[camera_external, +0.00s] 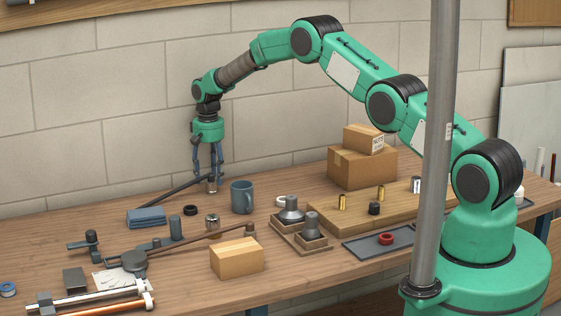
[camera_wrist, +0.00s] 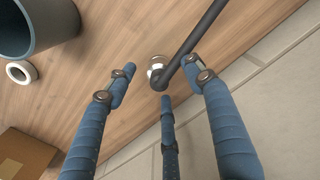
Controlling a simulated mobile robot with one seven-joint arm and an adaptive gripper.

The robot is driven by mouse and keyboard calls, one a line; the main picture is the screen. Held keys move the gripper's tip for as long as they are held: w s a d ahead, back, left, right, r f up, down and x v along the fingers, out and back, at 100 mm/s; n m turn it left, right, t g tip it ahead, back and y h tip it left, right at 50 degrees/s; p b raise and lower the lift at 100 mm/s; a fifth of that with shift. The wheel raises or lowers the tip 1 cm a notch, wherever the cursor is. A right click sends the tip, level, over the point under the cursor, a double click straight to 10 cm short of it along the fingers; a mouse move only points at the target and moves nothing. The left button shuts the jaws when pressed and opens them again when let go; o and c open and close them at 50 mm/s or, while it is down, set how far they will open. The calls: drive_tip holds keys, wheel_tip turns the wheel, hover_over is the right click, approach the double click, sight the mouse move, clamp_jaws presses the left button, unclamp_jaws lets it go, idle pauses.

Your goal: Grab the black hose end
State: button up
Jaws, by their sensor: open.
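The black hose (camera_external: 172,193) slants up from the tabletop on the left to its end beneath my gripper (camera_external: 208,174). In the wrist view the black hose (camera_wrist: 198,42) runs from the top edge down to a rounded bend or end (camera_wrist: 164,80). A small silver fitting (camera_wrist: 156,63) shows beside that end; I cannot tell whether they are joined. My gripper (camera_wrist: 160,82) has blue-wrapped fingers, spread apart and pointing down around the hose end. No finger visibly closes on it.
A blue mug (camera_external: 242,197) stands just right of my gripper, with a white ring (camera_wrist: 21,72) near it. The block wall (camera_external: 100,130) is close behind. Several small parts crowd the front of the table.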

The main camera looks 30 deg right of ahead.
sight(211, 181)
drive_tip(key=shift+d+f, duration=0.1)
drive_tip(key=shift+f, duration=1.5)
drive_tip(key=c, duration=1.3)
